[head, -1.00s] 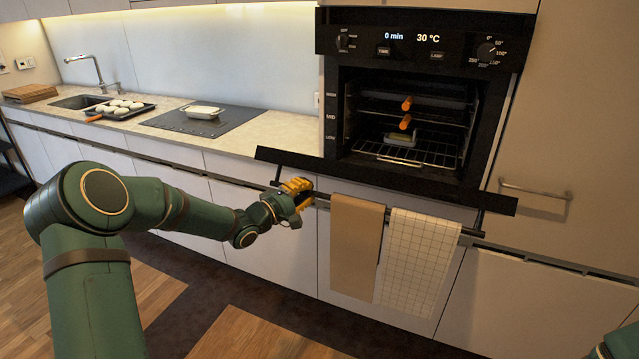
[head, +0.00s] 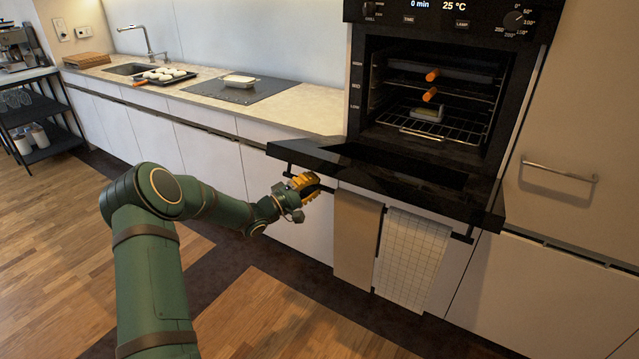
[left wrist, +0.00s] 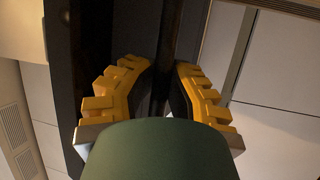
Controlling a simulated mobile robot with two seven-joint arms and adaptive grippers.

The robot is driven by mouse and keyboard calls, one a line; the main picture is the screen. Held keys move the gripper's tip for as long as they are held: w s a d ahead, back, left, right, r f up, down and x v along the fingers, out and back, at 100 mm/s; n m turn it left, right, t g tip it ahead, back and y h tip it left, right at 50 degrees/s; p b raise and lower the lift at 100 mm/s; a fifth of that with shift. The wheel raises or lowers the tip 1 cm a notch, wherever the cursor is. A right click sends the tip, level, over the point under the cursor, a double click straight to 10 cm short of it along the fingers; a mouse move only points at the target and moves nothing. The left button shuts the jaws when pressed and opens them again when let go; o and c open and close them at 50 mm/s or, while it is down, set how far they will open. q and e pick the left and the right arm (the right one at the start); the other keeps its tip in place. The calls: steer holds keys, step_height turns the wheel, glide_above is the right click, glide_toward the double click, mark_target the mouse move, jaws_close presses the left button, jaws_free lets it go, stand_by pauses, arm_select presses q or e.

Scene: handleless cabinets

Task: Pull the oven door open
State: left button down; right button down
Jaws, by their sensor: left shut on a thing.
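The oven door (head: 390,175) is hinged down at a slant in front of the oven (head: 435,90), and its dark inner face shows. A dark handle bar (head: 462,238) runs along the door's front. My left gripper (head: 308,186) is shut on the bar near its left end. In the left wrist view, the yellow fingers (left wrist: 164,80) close on both sides of a dark bar (left wrist: 172,45); the exact contact is in shadow. A tan towel (head: 355,240) and a white checked towel (head: 412,260) hang from the bar. My right gripper is out of view.
Inside the oven are racks, a small dish (head: 427,114) and orange items (head: 431,85). The counter at left holds a tray (head: 160,77) and a white dish (head: 239,82) on a black hob (head: 265,90). A black shelf (head: 40,115) stands far left. Floor before the cabinets is clear.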

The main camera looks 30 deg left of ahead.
arm_select(q)
steer(key=shift+f, duration=0.3)
steer(key=c, duration=0.9)
jaws_free()
steer(key=shift+r, duration=0.1)
steer(key=shift+c, duration=0.2)
steer(key=shift+s, duration=0.15)
steer(key=v, duration=1.2)
